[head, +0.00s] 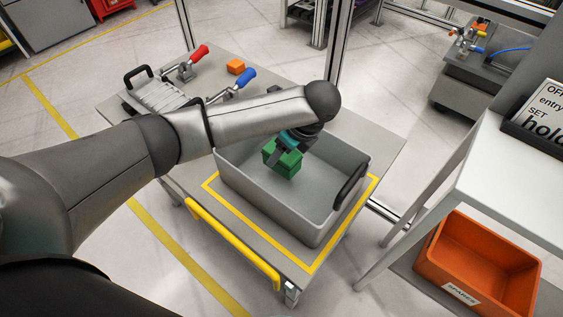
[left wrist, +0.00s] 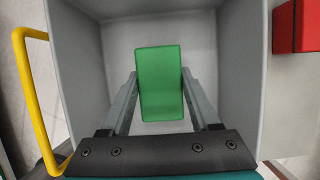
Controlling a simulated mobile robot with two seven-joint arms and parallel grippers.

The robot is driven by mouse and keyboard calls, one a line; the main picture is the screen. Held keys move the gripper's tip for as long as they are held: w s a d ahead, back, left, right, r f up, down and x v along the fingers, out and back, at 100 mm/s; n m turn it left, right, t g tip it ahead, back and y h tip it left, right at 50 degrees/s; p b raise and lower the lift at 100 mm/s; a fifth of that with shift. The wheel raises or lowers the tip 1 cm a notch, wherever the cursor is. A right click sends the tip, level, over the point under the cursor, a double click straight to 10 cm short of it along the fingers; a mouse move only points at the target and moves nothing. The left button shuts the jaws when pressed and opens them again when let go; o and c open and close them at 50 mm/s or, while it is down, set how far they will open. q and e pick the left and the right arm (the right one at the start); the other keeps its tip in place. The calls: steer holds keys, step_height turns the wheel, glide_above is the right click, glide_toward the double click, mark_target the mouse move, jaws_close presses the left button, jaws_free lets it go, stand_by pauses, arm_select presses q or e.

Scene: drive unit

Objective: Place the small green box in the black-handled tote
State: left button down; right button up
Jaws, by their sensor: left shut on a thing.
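The small green box (head: 283,158) is held by my left gripper (head: 290,148) inside the outline of the grey tote (head: 262,204), in the head view. In the left wrist view the green box (left wrist: 160,82) sits between the two fingers of my left gripper (left wrist: 160,90), with the tote's grey walls (left wrist: 78,60) around it. I cannot tell whether the box touches the tote floor. The tote has a black handle (head: 351,179) on its right end and stands on the cart. My right gripper is not in view.
The cart top (head: 290,98) has a yellow outline around the tote. A white table (head: 510,165) stands right, with an orange bin (head: 478,262) below.

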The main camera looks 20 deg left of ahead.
mark_target(281, 159)
arm_select(q)
step_height(281, 159, down, 3)
steer(key=shift+b, duration=0.5)
steer(key=shift+f, duration=0.4)
steer(key=shift+r, duration=0.1)
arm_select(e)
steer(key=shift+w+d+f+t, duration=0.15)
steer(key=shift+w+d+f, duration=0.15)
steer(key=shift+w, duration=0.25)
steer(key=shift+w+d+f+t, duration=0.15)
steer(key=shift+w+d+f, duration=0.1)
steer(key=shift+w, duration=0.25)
arm_select(q)
steer(key=c, duration=0.5)
jaws_free()
steer(key=shift+f, duration=0.2)
steer(key=o, duration=0.4)
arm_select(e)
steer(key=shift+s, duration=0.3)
arm_select(q)
steer(key=shift+r, duration=0.1)
